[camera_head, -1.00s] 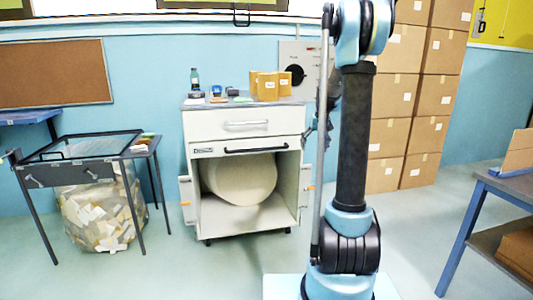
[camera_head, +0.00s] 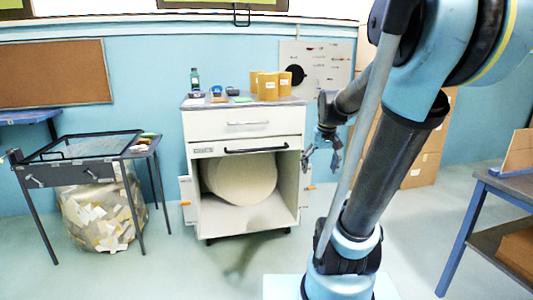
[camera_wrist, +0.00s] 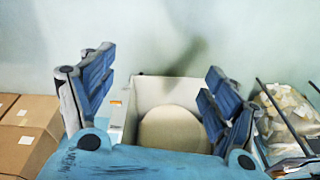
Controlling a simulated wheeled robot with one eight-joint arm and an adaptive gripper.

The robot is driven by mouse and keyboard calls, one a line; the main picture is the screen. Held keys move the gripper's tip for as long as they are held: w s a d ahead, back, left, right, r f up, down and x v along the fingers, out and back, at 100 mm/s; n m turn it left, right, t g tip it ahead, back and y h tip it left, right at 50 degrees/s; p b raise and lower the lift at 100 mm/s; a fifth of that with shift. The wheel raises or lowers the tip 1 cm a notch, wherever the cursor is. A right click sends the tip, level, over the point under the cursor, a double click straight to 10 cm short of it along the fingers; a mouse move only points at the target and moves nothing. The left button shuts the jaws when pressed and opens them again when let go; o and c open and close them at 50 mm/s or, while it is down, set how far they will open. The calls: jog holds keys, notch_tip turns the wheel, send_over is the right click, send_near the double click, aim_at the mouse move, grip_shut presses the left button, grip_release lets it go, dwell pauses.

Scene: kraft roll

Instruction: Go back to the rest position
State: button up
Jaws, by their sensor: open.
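My gripper (camera_head: 322,158) is at the right front of the white cabinet in the head view, apart from it. In the wrist view my gripper (camera_wrist: 152,100) shows two blue fingers spread wide, with nothing between them. The kraft roll (camera_head: 240,179) lies inside the cabinet's open lower compartment. It also shows in the wrist view (camera_wrist: 173,130), beyond the fingers. The white cabinet (camera_head: 247,215) stands against the blue wall with its lower doors open and its drawers shut.
Tape rolls (camera_head: 267,87) and a bottle (camera_head: 195,79) stand on the cabinet top. A dark table (camera_head: 84,143) with a bag of scraps (camera_head: 100,216) under it is at left. Stacked cartons (camera_head: 425,150) and a blue-legged table (camera_head: 505,187) are at right. The floor in front is clear.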

jog(key=s+f, duration=0.5)
jog(key=s, duration=0.3)
jog(key=s+f, duration=0.5)
jog(key=s, duration=0.4)
jog(key=shift+f+h, duration=0.2)
jog(key=shift+h, duration=0.1)
jog(key=shift+s+a, duration=0.1)
jog(key=shift+w+f, duration=0.2)
jog(key=shift+w, duration=0.25)
